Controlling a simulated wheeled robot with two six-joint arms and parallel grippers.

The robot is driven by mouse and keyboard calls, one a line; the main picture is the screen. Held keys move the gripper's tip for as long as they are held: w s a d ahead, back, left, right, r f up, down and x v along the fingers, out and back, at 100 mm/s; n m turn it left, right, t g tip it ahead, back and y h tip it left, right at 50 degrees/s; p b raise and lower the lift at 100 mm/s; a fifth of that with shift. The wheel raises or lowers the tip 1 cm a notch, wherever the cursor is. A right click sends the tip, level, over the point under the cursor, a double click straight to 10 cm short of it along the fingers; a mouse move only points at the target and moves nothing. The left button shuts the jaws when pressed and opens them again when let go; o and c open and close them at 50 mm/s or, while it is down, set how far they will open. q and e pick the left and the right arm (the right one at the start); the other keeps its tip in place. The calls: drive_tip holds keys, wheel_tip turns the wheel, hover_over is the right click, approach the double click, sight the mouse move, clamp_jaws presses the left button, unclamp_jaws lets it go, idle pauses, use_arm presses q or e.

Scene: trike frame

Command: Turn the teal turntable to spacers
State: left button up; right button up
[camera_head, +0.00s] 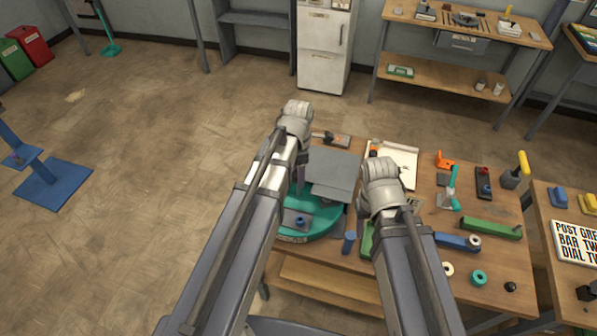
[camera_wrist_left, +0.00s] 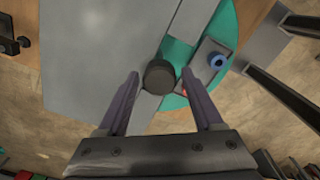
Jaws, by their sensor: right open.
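The teal turntable (camera_head: 322,224) is at the left end of the workbench, partly hidden by my left arm. Grey plates cover much of it. In the left wrist view its teal surface (camera_wrist_left: 230,30) shows beside a large grey plate (camera_wrist_left: 90,60). A dark round knob (camera_wrist_left: 160,77) lies between the spread fingers of my left gripper (camera_wrist_left: 160,88), with gaps on both sides. A grey block with a blue ring (camera_wrist_left: 217,61) sits on the turntable. My right gripper (camera_head: 381,190) is over the bench, right of the turntable; its fingers are hidden beneath the wrist.
Right of the arms, the bench (camera_head: 430,183) holds a teal-handled clamp (camera_head: 453,190), a green bar (camera_head: 491,228), a blue bar (camera_head: 455,241) and loose rings. A second table with a sign (camera_head: 577,241) stands at the far right. The floor (camera_head: 150,150) on the left is mostly open.

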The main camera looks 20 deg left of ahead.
use_arm(q)
drive_tip(key=shift+o, duration=0.6)
drive_tip(key=shift+r, duration=0.1)
wheel_tip(320, 180, up, 8)
drive_tip(key=p, duration=0.8)
drive_tip(key=shift+f, duration=0.2)
